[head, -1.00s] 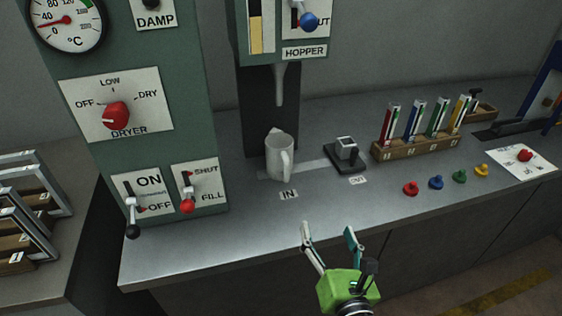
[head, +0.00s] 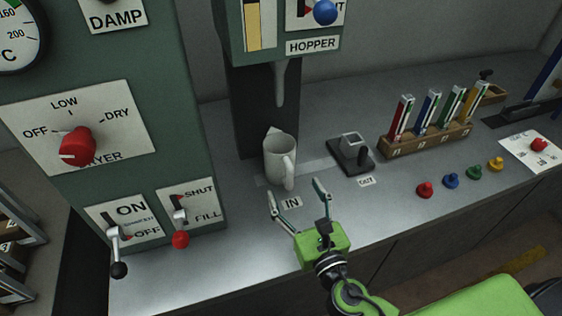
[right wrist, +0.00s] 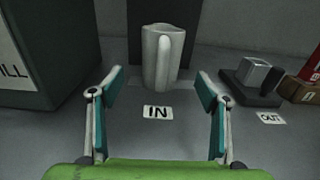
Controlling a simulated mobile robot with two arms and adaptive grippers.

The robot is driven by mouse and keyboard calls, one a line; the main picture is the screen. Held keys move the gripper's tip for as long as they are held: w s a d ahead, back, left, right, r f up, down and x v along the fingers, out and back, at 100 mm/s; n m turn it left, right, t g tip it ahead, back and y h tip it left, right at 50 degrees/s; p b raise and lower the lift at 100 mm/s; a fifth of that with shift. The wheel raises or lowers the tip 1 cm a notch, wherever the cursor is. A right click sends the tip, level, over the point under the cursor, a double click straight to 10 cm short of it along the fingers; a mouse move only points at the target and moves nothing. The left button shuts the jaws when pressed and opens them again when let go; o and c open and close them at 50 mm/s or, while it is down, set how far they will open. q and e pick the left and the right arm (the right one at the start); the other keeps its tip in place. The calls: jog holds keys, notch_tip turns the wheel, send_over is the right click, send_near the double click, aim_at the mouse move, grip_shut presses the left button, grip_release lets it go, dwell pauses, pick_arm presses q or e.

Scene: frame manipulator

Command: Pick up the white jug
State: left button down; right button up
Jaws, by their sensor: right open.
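The white jug (head: 277,160) stands upright on the grey counter under the hopper spout, behind the IN label. Its handle faces the front right in the head view. My right gripper (head: 297,193) is open and empty, in front of the jug with its fingers pointing at it. In the right wrist view, the jug (right wrist: 159,58) stands ahead, between and beyond the two open fingers (right wrist: 157,95), with its handle towards me. The fingers do not touch it. My left gripper is not in view.
The green machine panel (head: 185,110) with levers stands left of the jug. The hopper (head: 285,30) hangs above it. A small dark device (head: 351,152) sits to the right, by the OUT label. Farther right are a wooden rack (head: 427,140) of coloured tubes and several coloured knobs (head: 451,181).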

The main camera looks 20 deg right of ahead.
aim_at(282, 163)
jog(key=w+p, duration=0.1)
jog(key=w, duration=0.4)
jog(key=shift+w+a, duration=0.1)
jog(key=shift+w, duration=1.05)
jog(key=w, duration=0.3)
jog(key=shift+w+f+p, duration=0.3)
jog(key=shift+w+p, duration=0.1)
jog(key=shift+s, duration=0.1)
jog(key=c, duration=0.4)
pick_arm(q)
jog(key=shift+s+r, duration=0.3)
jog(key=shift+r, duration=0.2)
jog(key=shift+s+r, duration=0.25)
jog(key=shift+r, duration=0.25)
pick_arm(e)
jog(key=c, duration=0.9)
